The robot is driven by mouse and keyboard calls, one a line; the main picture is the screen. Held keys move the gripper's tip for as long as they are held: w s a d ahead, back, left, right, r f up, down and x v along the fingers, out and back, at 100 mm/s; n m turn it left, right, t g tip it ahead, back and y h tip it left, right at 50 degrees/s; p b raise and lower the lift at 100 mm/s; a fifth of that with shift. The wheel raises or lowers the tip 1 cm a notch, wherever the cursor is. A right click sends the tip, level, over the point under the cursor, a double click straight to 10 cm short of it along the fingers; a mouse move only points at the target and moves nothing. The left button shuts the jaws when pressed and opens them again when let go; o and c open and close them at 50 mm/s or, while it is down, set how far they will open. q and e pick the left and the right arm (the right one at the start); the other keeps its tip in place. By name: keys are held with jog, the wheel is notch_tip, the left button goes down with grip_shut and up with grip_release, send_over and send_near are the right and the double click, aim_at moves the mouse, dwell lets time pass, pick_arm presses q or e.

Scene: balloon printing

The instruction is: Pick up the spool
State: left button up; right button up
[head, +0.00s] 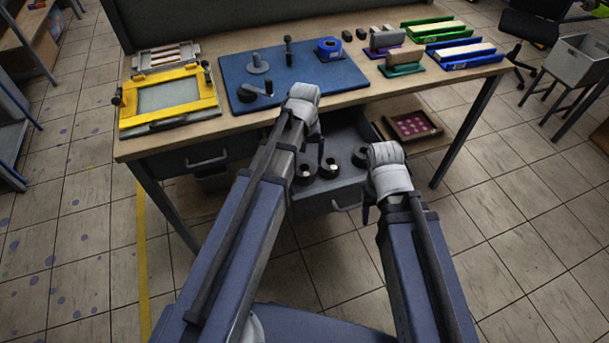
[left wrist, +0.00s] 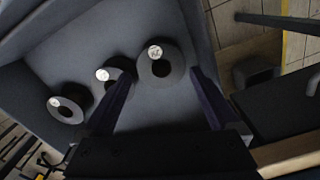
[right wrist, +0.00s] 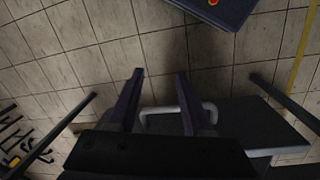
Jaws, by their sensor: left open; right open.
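My left gripper (left wrist: 160,74) is open and points down into the drawer. In the left wrist view one spool (left wrist: 158,72) appears between its fingertips; contact cannot be told. The other two spools (left wrist: 69,104) sit to the left there. In the head view my left arm partly covers this gripper. My right gripper (right wrist: 160,73) is open and empty, near the drawer handle (right wrist: 178,109).
The workbench (head: 214,128) above the drawer holds a yellow frame (head: 205,103), a blue mat (head: 345,77) and coloured trays (head: 462,52). A wooden box (head: 382,113) with a pink-dotted pad sits right of the drawer.

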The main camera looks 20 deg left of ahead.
aim_at(304, 168)
pick_arm(q)
jog(key=shift+a+f+b, duration=0.1)
jog(key=shift+f+b, duration=2.5)
jog(key=c, duration=1)
